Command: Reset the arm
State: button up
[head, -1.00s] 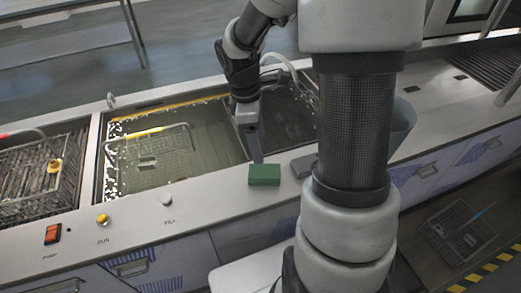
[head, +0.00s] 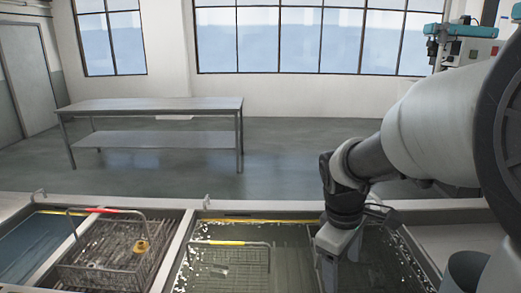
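My arm reaches in from the right of the head view, its wrist bent downward. My gripper (head: 335,270) hangs over the tank line, near the divider between the tank with the yellow-handled basket (head: 228,266) and the tank (head: 375,262) to its right. The fingers point down and their tips are hard to make out, so I cannot tell whether they are apart or together. No object shows in them.
A basket with a red handle (head: 105,252) sits at the left, beside a blue-water tank (head: 35,240). A steel table (head: 150,104) stands beyond, with open floor (head: 290,165) around it. A grey bucket (head: 465,270) is at the lower right.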

jog(key=s+a+r+m+t+y+p, duration=0.1)
jog(key=s+a+r+m+t, duration=0.3)
jog(key=s+r+m, duration=0.4)
jog(key=s+r+p, duration=0.1)
jog(key=s+r, duration=0.2)
jog(key=r, duration=0.1)
jog(key=shift+s+a+r+m+y, duration=0.15)
jog(key=shift+a+r+m+y, duration=0.15)
jog(key=shift+y, duration=0.1)
